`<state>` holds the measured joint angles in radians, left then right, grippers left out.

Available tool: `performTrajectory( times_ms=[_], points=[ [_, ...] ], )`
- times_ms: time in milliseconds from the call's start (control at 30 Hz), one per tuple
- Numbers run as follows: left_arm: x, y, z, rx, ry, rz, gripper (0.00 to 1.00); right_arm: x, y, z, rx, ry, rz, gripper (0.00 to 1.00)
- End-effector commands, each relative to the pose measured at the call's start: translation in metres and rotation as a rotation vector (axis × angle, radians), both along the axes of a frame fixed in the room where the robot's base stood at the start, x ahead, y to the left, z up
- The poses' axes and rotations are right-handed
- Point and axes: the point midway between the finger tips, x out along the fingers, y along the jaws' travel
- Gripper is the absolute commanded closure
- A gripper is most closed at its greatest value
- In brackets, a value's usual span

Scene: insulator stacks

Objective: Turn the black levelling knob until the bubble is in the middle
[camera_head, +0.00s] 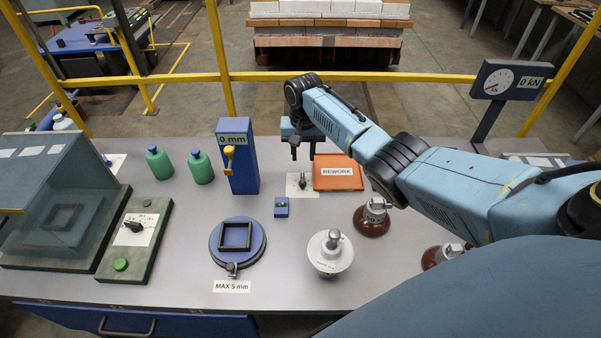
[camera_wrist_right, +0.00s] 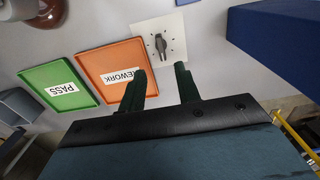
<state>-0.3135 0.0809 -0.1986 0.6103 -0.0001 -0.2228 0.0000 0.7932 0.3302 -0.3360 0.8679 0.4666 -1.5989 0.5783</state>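A black knob (camera_head: 303,181) stands on a white dial plate beside the orange tray. In the right wrist view the knob (camera_wrist_right: 160,45) sits in a ring of dark marks, beyond my fingertips. A small blue block (camera_head: 281,210) with a greenish level vial lies just in front of the plate; its bubble is too small to make out. My right gripper (camera_head: 303,152) hangs behind the knob, apart from it. In the wrist view the right gripper (camera_wrist_right: 161,75) is open, with nothing between its two fingers. My left gripper is out of view.
The orange REWORK tray (camera_head: 338,184) is close beside the knob, and a blue post (camera_head: 238,170) marked 0 mm stands left of it. A second black pointer knob (camera_head: 133,226) is on a green base. A white insulator (camera_head: 330,258) stands in front. A green PASS tray (camera_wrist_right: 60,87) shows.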

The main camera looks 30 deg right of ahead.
Motion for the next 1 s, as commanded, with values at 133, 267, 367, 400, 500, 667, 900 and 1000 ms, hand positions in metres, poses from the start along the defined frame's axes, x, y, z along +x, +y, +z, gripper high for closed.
performTrajectory(
  times_ms=[133,267,367,400,500,667,900,1000],
  points=[
    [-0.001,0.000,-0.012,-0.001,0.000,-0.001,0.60,0.000,0.000,-0.037,0.001,0.003,-0.001,0.67],
    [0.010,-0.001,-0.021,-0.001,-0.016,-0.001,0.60,0.000,0.001,-0.063,0.000,0.002,0.000,0.67],
    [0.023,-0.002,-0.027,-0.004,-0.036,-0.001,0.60,0.000,0.000,-0.078,0.001,0.000,-0.001,0.67],
    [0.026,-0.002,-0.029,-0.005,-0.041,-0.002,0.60,0.000,0.000,-0.083,0.001,-0.001,-0.001,0.67],
    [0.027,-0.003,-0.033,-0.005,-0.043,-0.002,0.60,0.000,0.000,-0.091,0.001,0.001,0.000,0.67],
    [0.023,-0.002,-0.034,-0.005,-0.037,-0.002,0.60,0.000,0.000,-0.095,0.000,-0.001,0.000,0.67],
    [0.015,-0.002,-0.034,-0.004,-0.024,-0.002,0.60,0.000,0.000,-0.094,0.000,-0.001,0.000,0.70],
    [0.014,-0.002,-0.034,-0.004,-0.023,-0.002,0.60,0.000,0.000,-0.094,0.000,-0.001,0.000,0.83]
  ],
)
